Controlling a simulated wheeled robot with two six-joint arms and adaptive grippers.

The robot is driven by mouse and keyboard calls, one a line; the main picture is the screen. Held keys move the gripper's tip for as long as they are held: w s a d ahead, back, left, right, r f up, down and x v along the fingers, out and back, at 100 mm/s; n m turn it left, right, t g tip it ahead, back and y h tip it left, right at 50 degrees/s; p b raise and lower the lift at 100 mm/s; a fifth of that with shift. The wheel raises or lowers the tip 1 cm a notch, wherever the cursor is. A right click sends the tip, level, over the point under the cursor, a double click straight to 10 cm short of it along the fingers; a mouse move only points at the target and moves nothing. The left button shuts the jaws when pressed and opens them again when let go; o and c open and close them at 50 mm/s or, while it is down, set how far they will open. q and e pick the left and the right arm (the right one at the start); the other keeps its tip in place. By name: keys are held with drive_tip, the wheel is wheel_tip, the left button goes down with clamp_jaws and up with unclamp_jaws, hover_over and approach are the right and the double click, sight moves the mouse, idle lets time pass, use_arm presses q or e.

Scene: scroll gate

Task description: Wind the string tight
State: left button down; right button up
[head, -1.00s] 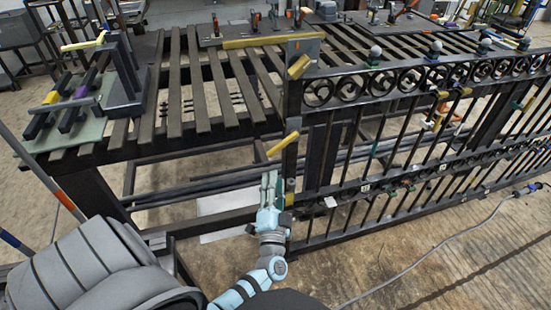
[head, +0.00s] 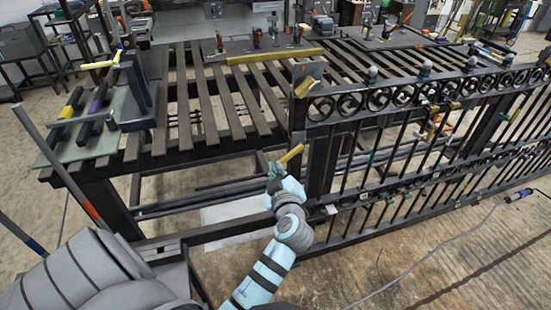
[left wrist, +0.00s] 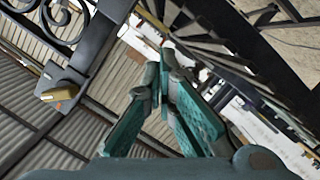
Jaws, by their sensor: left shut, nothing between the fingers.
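The black gate (head: 420,150) with a row of scrolls stands at the right of the bench. Its near post carries a grey plate with an upper yellow handle (head: 304,87). A lower yellow handle (head: 291,153) is further down the post. My left gripper (head: 278,170) is just below the lower handle; I cannot tell whether they touch. In the left wrist view its teal fingers (left wrist: 166,52) meet at the tips with nothing between them. A yellow-knobbed handle (left wrist: 60,93) on a grey plate shows left of them, apart. I cannot make out the string. My right gripper is not in view.
A slatted dark bench (head: 215,105) lies behind, with clamps on a board (head: 262,42) at its back. A glass plate (head: 95,140) with coloured bars sits at its left end. A cable (head: 440,250) lies on the open floor at right.

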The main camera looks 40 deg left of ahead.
sight(288, 156)
use_arm(q)
drive_tip(key=w+a+f+b, duration=0.4)
drive_tip(key=w+a+f, duration=0.1)
drive_tip(key=w, duration=0.4)
drive_tip(key=shift+a+f+b, duration=0.3)
drive_tip(key=shift+a+f, duration=0.05)
drive_tip(key=shift+a, duration=0.25)
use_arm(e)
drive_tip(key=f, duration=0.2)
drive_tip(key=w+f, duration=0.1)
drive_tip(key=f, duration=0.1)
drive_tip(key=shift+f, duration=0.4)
use_arm(q)
drive_tip(key=shift+a, duration=0.1)
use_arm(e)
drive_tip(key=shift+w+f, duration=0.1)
